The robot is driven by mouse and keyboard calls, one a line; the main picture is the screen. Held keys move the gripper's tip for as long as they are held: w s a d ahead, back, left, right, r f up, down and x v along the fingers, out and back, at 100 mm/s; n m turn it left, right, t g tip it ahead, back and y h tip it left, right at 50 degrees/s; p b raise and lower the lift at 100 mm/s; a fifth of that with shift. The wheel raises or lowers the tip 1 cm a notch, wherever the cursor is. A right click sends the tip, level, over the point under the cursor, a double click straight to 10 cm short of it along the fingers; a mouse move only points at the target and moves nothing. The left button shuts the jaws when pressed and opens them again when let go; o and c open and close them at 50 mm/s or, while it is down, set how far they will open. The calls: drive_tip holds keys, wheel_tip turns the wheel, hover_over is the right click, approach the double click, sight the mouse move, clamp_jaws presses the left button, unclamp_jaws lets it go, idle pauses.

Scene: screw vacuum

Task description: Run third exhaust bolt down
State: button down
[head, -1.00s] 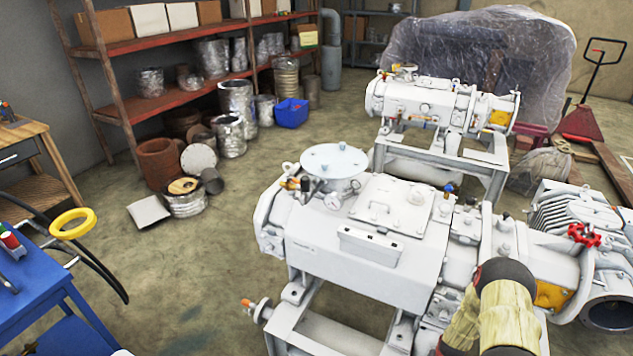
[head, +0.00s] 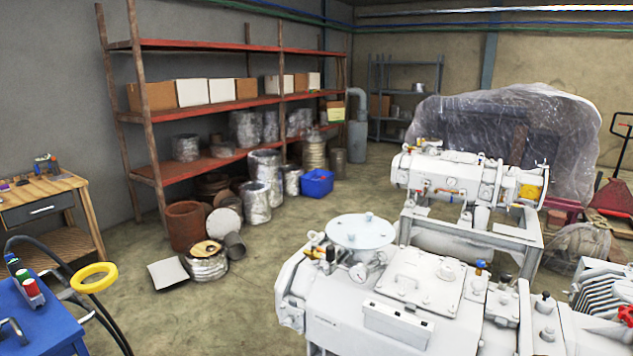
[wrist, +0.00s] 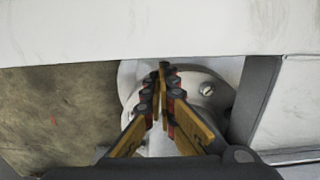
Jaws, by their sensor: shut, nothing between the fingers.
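My gripper (wrist: 163,72) shows only in the wrist view, its fingertips together and empty. Its fingers lie over a round pale flange (wrist: 221,100) and hide the middle of it. One slotted bolt head (wrist: 207,90) shows on the flange, just right of the fingertips and apart from them. I cannot tell from this view whether it is the third exhaust bolt or how deep it sits. In the head view the near white vacuum pump (head: 365,305) stands at the bottom right, with a round bolted cover (head: 360,231) on top.
A pale wall of machine (wrist: 150,30) crosses above the flange, and a dark upright (wrist: 257,95) stands to its right. A second pump (head: 450,175) stands behind. A blue cart (head: 40,325) is at the lower left. Floor between the cart and near pump is clear.

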drive_tip(key=shift+w+d+f, duration=0.25)
drive_tip(key=shift+w+f, duration=0.05)
idle(0.4)
drive_tip(key=shift+w+a+r+b, duration=0.15)
drive_tip(key=shift+w+r+b, duration=0.1)
drive_tip(key=shift+w+b, duration=0.35)
idle(0.4)
drive_tip(key=shift+s+a+r, duration=0.15)
drive_tip(key=shift+s+a, duration=0.15)
drive_tip(key=r+p, duration=0.2)
drive_tip(key=r, duration=0.1)
drive_tip(key=r+p, duration=0.2)
drive_tip(key=shift+s+a+r, duration=0.1)
drive_tip(key=shift+s+r, duration=0.1)
drive_tip(key=shift+s, duration=0.25)
drive_tip(key=shift+s+r, duration=0.1)
